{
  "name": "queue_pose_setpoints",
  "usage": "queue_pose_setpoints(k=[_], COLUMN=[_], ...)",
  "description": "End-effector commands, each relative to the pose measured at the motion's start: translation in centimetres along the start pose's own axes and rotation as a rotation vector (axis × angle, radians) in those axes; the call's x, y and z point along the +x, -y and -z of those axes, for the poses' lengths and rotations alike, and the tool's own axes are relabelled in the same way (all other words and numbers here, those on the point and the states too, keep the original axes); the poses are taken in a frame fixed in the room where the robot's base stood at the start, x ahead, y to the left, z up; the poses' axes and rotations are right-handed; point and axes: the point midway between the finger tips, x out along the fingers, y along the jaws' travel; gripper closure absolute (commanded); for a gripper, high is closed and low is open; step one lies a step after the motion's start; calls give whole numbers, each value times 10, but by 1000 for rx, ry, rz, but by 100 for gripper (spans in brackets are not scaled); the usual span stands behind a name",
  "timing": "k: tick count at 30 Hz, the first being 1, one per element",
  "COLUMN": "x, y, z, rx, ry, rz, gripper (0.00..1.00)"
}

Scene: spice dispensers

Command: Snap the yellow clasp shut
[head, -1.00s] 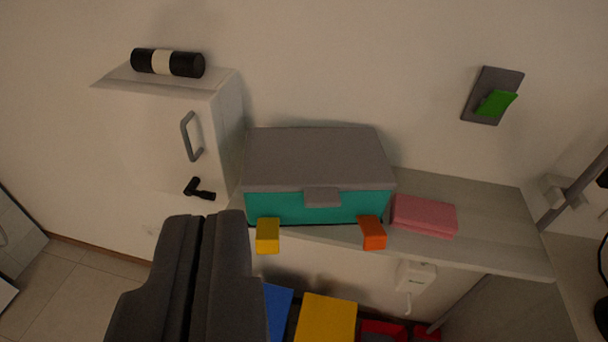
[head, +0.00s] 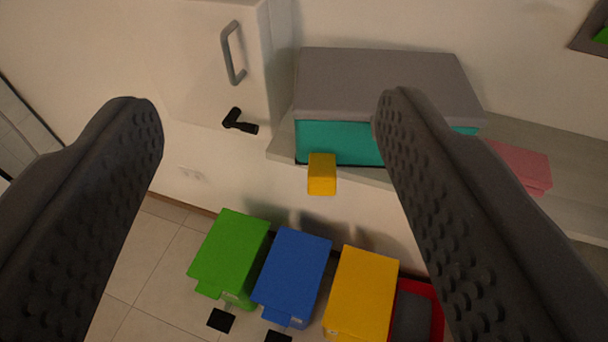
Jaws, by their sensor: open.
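The yellow clasp (head: 322,174) hangs down at the front left of a teal box (head: 338,142) with a grey lid (head: 385,82). The lid lies down on the box. My gripper (head: 262,110) is open wide, with one dark studded finger at the left and one at the right of the picture. The clasp appears between the fingers, nearer the right one, with nothing gripped. The right finger hides the box's front right part, and the orange clasp seen earlier is out of sight behind it.
The box stands on a grey shelf (head: 578,165) beside a pink block (head: 523,166). A white cabinet with a grey handle (head: 232,53) and a black latch (head: 239,122) is at the left. Green (head: 229,255), blue (head: 292,275) and yellow (head: 362,292) bins stand below.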

Motion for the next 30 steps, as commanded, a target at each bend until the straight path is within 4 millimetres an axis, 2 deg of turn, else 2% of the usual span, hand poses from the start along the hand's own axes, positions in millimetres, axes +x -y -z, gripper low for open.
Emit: queue_pose_setpoints(k=[1, 6, 12, 15, 18, 21, 30], x=[21, 65, 94, 99, 99, 99, 109], y=[4, 7, -7, -16, -25, -30, -32], z=[-36, -114, -204, -235, -256, -265, -263], rx=[4, 21, 21, 11, 1, -6, -10], ry=[3, -47, -109, -145, -168, -188, -190], rz=[-2, -22, -70, -93, -112, -120, -125], gripper=[42, 42, 42, 42, 42, 42, 42])
